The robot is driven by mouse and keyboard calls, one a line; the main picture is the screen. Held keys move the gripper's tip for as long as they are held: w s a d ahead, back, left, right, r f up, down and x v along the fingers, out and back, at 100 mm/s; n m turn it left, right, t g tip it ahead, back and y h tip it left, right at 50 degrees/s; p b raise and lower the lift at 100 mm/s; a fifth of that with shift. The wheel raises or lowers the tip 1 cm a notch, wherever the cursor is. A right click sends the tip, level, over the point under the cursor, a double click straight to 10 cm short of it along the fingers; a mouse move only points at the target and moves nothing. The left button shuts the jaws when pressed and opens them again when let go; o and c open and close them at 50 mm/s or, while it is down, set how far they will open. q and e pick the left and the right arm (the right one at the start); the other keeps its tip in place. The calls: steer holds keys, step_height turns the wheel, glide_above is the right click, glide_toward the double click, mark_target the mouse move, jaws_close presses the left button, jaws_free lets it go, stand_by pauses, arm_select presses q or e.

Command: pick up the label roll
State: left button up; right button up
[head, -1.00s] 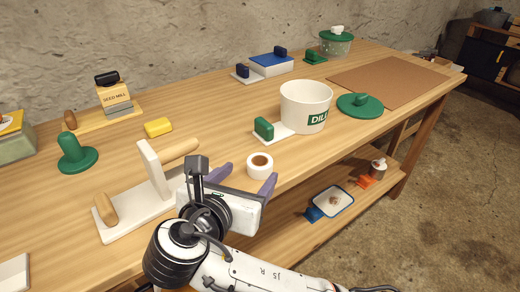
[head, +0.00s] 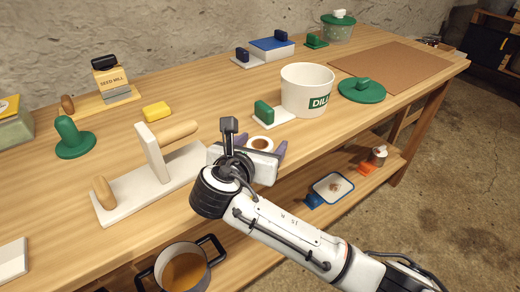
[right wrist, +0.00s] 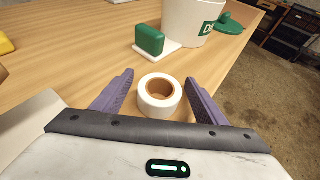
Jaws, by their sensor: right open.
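The label roll (head: 260,144) is a white ring with a brown core, lying flat on the wooden table near its front edge. It also shows in the right wrist view (right wrist: 160,95), between the two purple fingers. My right gripper (head: 254,148) is open, with a finger on either side of the roll. In the right wrist view (right wrist: 160,86) there is a gap between each finger and the roll. The gripper body hides part of the roll in the head view. My left gripper is not in view.
A white DILL pot (head: 306,88) and a green block on a white plate (head: 264,112) stand behind the roll. A white stand with wooden handles (head: 150,180) is at the left. The table's front edge is close, with a lower shelf below.

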steer(key=c, duration=1.1)
steer(key=shift+r, duration=0.1)
